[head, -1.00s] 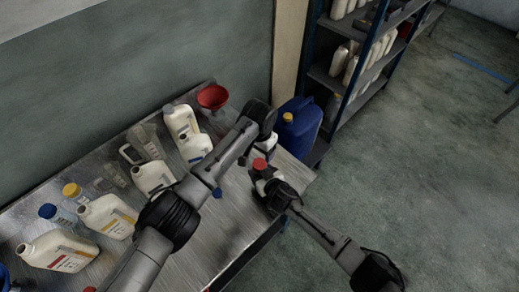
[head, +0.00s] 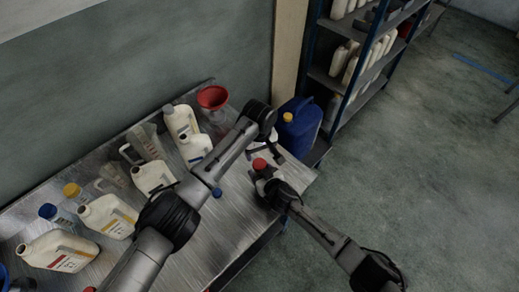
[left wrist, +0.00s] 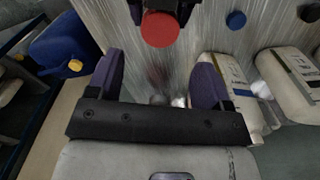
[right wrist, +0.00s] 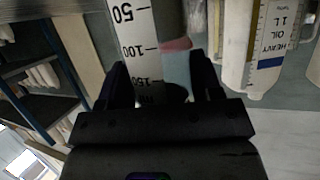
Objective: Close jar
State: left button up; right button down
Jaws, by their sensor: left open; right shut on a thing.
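A clear graduated jar (right wrist: 143,45) with black volume marks stands between the fingers of my right gripper (right wrist: 160,80), which is shut on it. A red lid (head: 259,164) shows at the top of the jar in the head view; how tightly it sits cannot be told. The red lid also shows in the left wrist view (left wrist: 160,28), just beyond the fingertips. My left gripper (left wrist: 157,68) is open and empty, a little apart from the lid. In the head view its fingers are partly hidden by its own arm.
A blue cap (head: 217,192) lies on the metal table (head: 235,215). Several white oil bottles (head: 108,215) line the table's left and back, with a red funnel (head: 212,97) behind. A blue canister (head: 300,125) stands beyond the far end, near a shelf (head: 365,70).

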aim_at(260, 163)
pick_arm(q)
jog(key=shift+f, duration=0.1)
jog(key=shift+f, duration=3.9)
jog(key=shift+c, duration=0.4)
jog(key=c, duration=0.9)
jog(key=shift+o, duration=0.2)
jog(key=shift+m, duration=1.6)
jog(key=o, duration=1)
jog(key=shift+d, duration=0.1)
